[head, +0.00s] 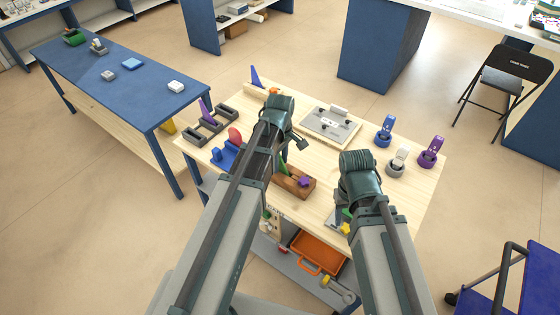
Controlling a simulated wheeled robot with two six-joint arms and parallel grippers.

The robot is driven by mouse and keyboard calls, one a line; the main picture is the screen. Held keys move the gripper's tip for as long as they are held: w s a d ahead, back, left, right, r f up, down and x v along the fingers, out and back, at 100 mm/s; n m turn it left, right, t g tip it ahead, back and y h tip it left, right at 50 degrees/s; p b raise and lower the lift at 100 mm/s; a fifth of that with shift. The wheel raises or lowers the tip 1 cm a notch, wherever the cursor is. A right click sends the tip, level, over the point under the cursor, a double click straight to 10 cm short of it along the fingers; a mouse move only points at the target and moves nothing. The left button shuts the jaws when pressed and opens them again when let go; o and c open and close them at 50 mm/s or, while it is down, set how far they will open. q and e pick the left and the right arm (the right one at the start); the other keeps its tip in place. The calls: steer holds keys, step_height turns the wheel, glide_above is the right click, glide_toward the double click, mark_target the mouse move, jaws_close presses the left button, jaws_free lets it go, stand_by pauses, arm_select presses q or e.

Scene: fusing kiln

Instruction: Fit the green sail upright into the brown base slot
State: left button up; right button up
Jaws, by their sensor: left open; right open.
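The brown base (294,188) is a wooden block near the front middle of the light wooden table. A green piece (283,168), which looks like the sail, shows at its far left edge, partly hidden by my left arm; I cannot tell whether it sits in the slot. A small purple piece (305,181) is on the base's right part. My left gripper (299,142) is open, beyond the base over the table. My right gripper (344,204) is open, to the right of the base; its fingers are mostly hidden behind its wrist.
A grey plate fixture (330,125) lies behind the base. Blue, white and purple upright pieces in round holders, including the purple one (431,151), stand right. A blue base (224,155) with a red piece and a grey rack (209,128) stand left. Green and yellow pieces (346,214) lie by my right gripper.

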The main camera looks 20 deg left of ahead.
mark_target(280, 157)
arm_select(q)
step_height(280, 157, up, 13)
steer(key=p, duration=1.2)
steer(key=s+d+f+m+b, duration=0.2)
steer(key=s+d+m, duration=0.3)
steer(key=s+m, duration=0.2)
steer(key=s+d+f+m+y+b, duration=0.1)
steer(key=s+d+f+m+b, duration=0.1)
steer(key=s+d+m, duration=0.4)
steer(key=s+f+m, duration=0.1)
steer(key=m, duration=0.3)
steer(key=shift+s+d+m+b, duration=0.15)
steer(key=shift+s+m+b, duration=0.15)
steer(key=shift+m+b, duration=0.1)
